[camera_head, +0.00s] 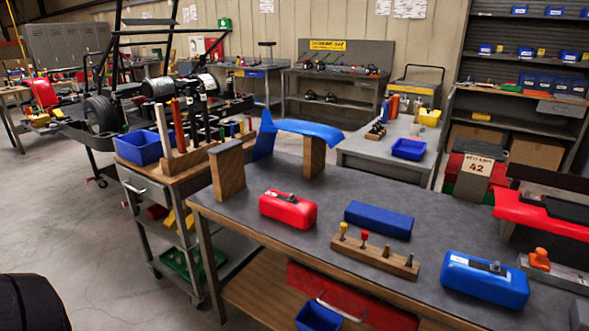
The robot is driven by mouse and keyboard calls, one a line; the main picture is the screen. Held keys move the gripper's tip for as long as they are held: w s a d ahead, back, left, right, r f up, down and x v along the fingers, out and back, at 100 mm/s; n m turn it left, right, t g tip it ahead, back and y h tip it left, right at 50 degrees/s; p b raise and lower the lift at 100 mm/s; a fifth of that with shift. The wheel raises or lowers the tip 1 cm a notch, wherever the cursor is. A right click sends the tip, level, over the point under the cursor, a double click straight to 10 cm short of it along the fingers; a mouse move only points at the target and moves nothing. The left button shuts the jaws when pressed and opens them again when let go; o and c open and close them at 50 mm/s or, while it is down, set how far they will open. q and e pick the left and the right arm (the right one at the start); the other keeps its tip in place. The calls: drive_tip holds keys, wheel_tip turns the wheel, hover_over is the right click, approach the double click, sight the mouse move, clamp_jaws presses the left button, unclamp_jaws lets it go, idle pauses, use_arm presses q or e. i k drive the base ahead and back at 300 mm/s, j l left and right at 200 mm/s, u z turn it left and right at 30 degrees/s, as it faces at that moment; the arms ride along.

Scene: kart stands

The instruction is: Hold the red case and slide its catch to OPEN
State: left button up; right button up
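The red case (288,212) lies on the dark top of the wooden-edged workbench (330,189), left of the bench's middle. A dark grey catch (281,196) sits on its upper face; its setting and any lettering are too small to read. Nothing is touching the case. Neither of my grippers is in view.
A blue case (485,279) with a dark catch lies at the bench's right. Between the cases are a blue block (379,219) and a wooden rack (375,257) with coloured pegs. A wooden post (227,172) stands left. Bare bench surrounds the red case.

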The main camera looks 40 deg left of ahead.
sight(301, 215)
drive_tip(key=j, duration=0.9)
drive_tip(key=j+z, duration=0.15)
drive_tip(key=j, duration=0.75)
drive_tip(key=k+j, duration=0.1)
drive_tip(key=j, duration=0.75)
drive_tip(key=z, duration=0.05)
